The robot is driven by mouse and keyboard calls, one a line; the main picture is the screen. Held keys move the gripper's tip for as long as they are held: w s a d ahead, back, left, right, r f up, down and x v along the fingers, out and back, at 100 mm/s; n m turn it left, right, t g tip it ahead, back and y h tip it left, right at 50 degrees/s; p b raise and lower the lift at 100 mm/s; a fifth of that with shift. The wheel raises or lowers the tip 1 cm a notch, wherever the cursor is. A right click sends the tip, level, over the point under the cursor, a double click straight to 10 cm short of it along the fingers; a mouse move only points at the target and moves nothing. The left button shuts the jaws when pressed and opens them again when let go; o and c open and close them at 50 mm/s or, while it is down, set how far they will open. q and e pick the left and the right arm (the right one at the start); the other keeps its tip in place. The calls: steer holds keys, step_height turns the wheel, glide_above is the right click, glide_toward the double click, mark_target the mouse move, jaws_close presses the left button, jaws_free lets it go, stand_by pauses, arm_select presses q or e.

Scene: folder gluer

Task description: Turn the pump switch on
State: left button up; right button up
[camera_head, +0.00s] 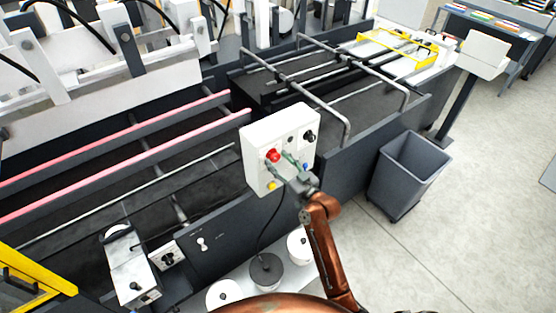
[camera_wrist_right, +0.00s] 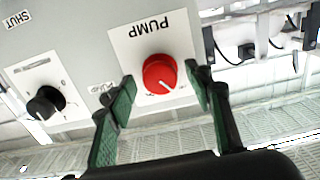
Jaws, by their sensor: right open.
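The pump switch is a red round knob (camera_wrist_right: 160,74) with a white pointer line, on a white plate marked PUMP, upside down in the right wrist view. Its pointer slants toward the lower right there. In the head view the red knob (camera_head: 273,155) is on the front of a white control box (camera_head: 256,140). My right gripper (camera_wrist_right: 163,82) is open, its green-padded fingers on either side of the knob. Whether they touch it I cannot tell. In the head view the right gripper (camera_head: 283,162) reaches the box from below. My left gripper is out of view.
A black knob (camera_wrist_right: 46,103) sits beside the pump plate, with a yellow button (camera_head: 271,185) and a blue one (camera_head: 305,166) low on the box. Metal rails (camera_head: 345,128) stand behind the box. A grey bin (camera_head: 412,165) stands on open floor at the right.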

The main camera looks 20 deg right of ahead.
steer(key=shift+w, duration=0.1)
steer(key=shift+c, duration=0.4)
steer(key=c, duration=1.1)
